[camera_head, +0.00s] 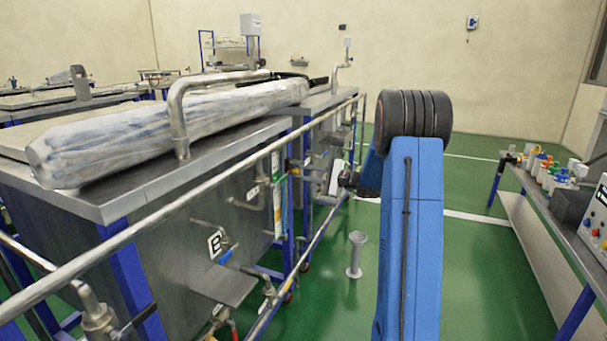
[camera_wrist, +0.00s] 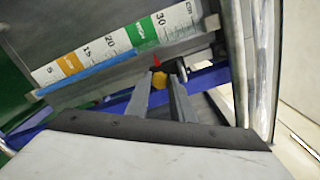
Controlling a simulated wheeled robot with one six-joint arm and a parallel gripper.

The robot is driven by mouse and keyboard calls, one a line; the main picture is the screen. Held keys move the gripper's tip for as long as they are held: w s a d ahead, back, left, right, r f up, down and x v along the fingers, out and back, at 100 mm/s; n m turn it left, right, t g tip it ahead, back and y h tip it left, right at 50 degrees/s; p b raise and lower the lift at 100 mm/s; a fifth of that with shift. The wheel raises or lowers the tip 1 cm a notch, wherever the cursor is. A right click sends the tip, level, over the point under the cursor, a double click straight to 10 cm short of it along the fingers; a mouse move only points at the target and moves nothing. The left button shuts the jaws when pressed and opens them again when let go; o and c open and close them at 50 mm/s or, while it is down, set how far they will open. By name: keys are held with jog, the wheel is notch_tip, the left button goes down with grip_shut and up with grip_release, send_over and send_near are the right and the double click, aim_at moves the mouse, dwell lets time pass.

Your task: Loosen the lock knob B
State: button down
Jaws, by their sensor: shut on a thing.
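A small yellow knob (camera_wrist: 159,81) shows in the wrist view, just below a scale strip with numbers. My gripper (camera_wrist: 160,84) is shut on this knob, with one grey finger on each side of it. No letter shows on the knob, so I cannot tell from a mark that it is knob B. The knob does not show clearly there, and my blue arm hides part of the area around my gripper.
A long metal rail (camera_head: 190,200) runs along the tank's front. A small red pointer (camera_wrist: 156,61) sits at the scale strip (camera_wrist: 115,45). A grey stand (camera_head: 355,255) is on the green floor. A bench with colored valves (camera_head: 550,172) is at the right.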

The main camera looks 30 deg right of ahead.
jog(key=n, duration=0.6)
jog(key=shift+f, duration=0.1)
jog(key=n, duration=0.5)
jog(key=shift+n, duration=0.5)
jog(key=c, duration=1.5)
grip_release()
jog(key=shift+c, duration=0.2)
